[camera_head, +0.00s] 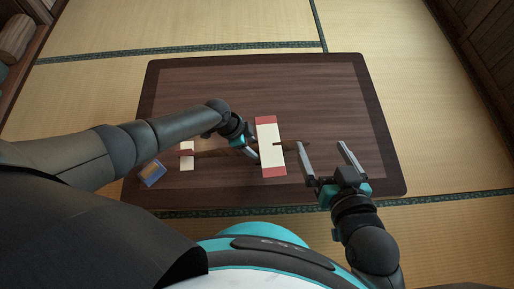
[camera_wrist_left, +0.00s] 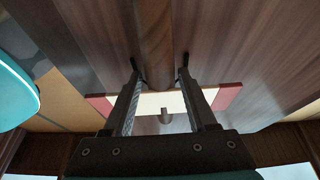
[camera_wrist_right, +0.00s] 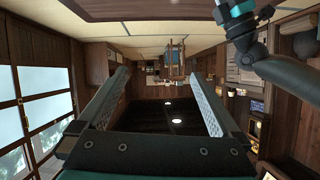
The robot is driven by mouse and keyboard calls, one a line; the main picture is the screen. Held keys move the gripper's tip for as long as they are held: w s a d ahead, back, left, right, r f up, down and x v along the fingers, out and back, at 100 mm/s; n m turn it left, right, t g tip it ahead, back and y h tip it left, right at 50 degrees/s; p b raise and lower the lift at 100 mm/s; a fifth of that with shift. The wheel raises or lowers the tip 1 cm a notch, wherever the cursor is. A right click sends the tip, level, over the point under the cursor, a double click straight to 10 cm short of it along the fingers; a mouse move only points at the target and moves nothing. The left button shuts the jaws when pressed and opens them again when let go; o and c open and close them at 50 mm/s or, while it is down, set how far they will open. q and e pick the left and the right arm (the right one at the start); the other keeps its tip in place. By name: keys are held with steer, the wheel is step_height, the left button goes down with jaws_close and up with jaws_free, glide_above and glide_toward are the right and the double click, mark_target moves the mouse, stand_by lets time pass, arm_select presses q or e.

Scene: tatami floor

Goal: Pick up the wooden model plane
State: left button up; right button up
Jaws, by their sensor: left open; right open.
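The wooden model plane has a pale wing with red ends (camera_head: 268,135), a brown fuselage and a small pale tail at left. It lies on the dark wooden table (camera_head: 240,80), nose toward the right. My left gripper (camera_head: 252,150) is open at the fuselage, between wing and tail. In the left wrist view, the brown fuselage (camera_wrist_left: 155,35) runs between the open fingertips (camera_wrist_left: 159,70), and the wing (camera_wrist_left: 150,103) crosses behind the fingers. My right gripper (camera_head: 324,148) is open and empty, to the right of the nose. My left arm hides part of the fuselage.
A small blue and tan box (camera_head: 152,173) sits at the table's front left, near the tail. The back and right of the table are clear. Tatami floor (camera_head: 240,25) surrounds the table. The right wrist view shows mostly the room, with windows (camera_wrist_right: 35,90) at left.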

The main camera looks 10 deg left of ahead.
arm_select(q)
steer(key=shift+b+x, duration=0.55)
steer(key=shift+x, duration=0.3)
steer(key=shift+d+f+b, duration=0.15)
steer(key=shift+f+b, duration=0.15)
steer(key=shift+f, duration=0.1)
arm_select(e)
steer(key=shift+s+a+r+m+t+y, duration=0.2)
steer(key=shift+a+r+t+y, duration=0.3)
steer(key=shift+t, duration=0.35)
steer(key=shift+s+a+r+m+t+y, duration=0.1)
steer(key=shift+s+a+r+t+y, duration=0.15)
steer(key=shift+a+r+t, duration=0.5)
steer(key=shift+d+f, duration=0.15)
steer(key=shift+f, duration=0.05)
arm_select(q)
jaws_close()
